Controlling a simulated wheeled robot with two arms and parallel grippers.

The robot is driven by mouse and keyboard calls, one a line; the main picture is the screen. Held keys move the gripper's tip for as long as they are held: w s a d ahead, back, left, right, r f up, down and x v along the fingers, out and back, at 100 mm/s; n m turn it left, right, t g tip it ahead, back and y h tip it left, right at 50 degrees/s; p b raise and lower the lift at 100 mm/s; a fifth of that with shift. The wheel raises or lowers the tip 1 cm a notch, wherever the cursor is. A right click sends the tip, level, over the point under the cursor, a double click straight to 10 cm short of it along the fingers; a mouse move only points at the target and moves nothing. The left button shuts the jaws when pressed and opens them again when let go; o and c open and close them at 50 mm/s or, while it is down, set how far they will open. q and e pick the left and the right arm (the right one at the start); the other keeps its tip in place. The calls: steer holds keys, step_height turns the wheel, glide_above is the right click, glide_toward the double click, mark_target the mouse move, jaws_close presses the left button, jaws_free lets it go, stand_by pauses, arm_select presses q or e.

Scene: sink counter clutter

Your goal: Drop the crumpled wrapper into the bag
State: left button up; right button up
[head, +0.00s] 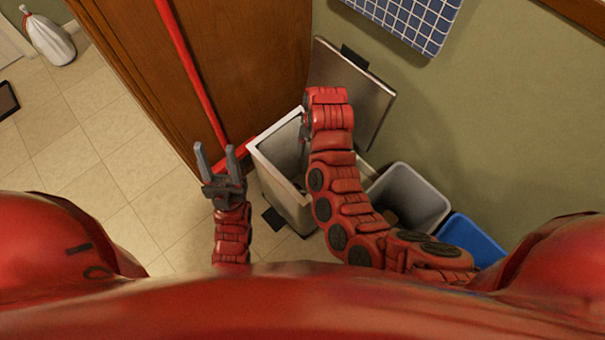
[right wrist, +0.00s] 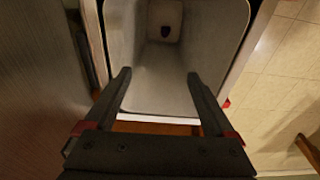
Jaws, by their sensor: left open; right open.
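A bin (head: 283,198) with a raised lid stands below my right arm in the head view. My left gripper (head: 215,149) is open and empty, left of the bin. A full white bag (head: 52,42) stands on the floor at far upper left.
A grey open bin (head: 412,195) and a blue bin (head: 472,238) stand to the right. A red pole (head: 192,75) leans by the brown wooden cabinet (head: 250,60). A blue checked cloth (head: 415,22) hangs on the wall. The tiled floor at left is mostly clear.

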step_height(320, 180, up, 14)
steer(key=s+d+p, duration=0.1)
steer(key=p, duration=0.5)
steer(key=shift+f+p, duration=0.2)
steer(key=shift+p, duration=0.2)
steer(key=shift+s, duration=0.1)
